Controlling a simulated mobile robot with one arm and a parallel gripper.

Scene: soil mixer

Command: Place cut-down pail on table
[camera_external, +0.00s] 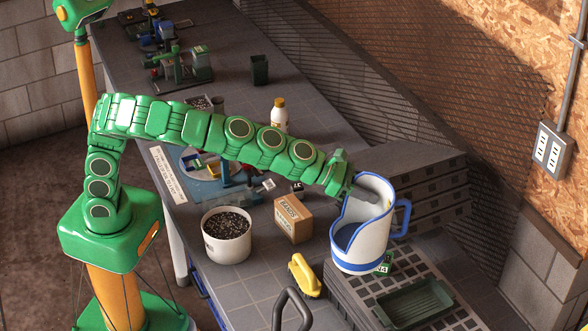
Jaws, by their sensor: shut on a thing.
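The cut-down pail (372,248) is white with blue bands, a blue side handle and one wall cut away low. It is upright at the right of the view. My gripper (362,194) reaches in from the left and is shut on the pail's upper wall; its fingertips are partly hidden by the pail. The pail's base is over the back-left part of a grey slotted rack; I cannot tell whether it touches. The grey tiled table (254,292) runs from the back left to the front.
A white pot of dark soil (226,238), a cardboard box (293,220) and a yellow-handled tool (304,275) stand left of the pail. A green tray (415,303) lies on the slotted rack (345,300). A white bottle (279,117) stands behind my arm. Bare tabletop shows at the front.

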